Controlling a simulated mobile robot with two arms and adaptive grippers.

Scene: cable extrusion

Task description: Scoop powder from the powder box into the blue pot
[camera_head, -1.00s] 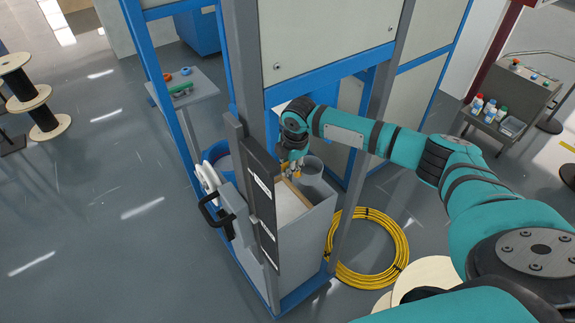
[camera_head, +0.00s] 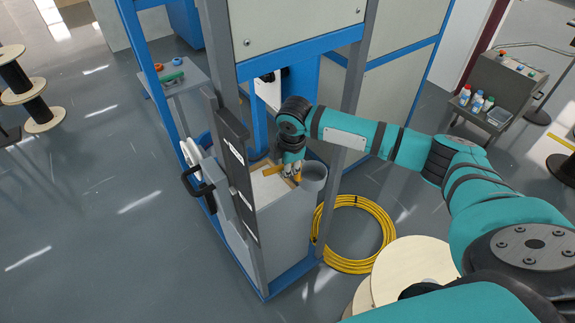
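The powder box (camera_head: 285,222) is a pale grey box with an open top, standing inside the blue-framed machine. Pale powder (camera_head: 266,190) shows in its top, partly behind a grey post. My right gripper (camera_head: 293,178) points down at the far right corner of the box top, with yellow-orange fingertips. A small yellow piece (camera_head: 268,171) shows just left of the fingers; I cannot tell whether it is a held scoop. A grey-blue pot (camera_head: 313,178) stands right beside the gripper. Another blue container (camera_head: 204,145) is mostly hidden behind the frame at left. My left gripper is out of view.
A dark upright panel (camera_head: 233,150) and frame posts stand close in front of the box. A coil of yellow cable (camera_head: 357,262) lies on the floor at right. A bench (camera_head: 178,76) stands behind left; a bottle cart (camera_head: 490,105) is at far right.

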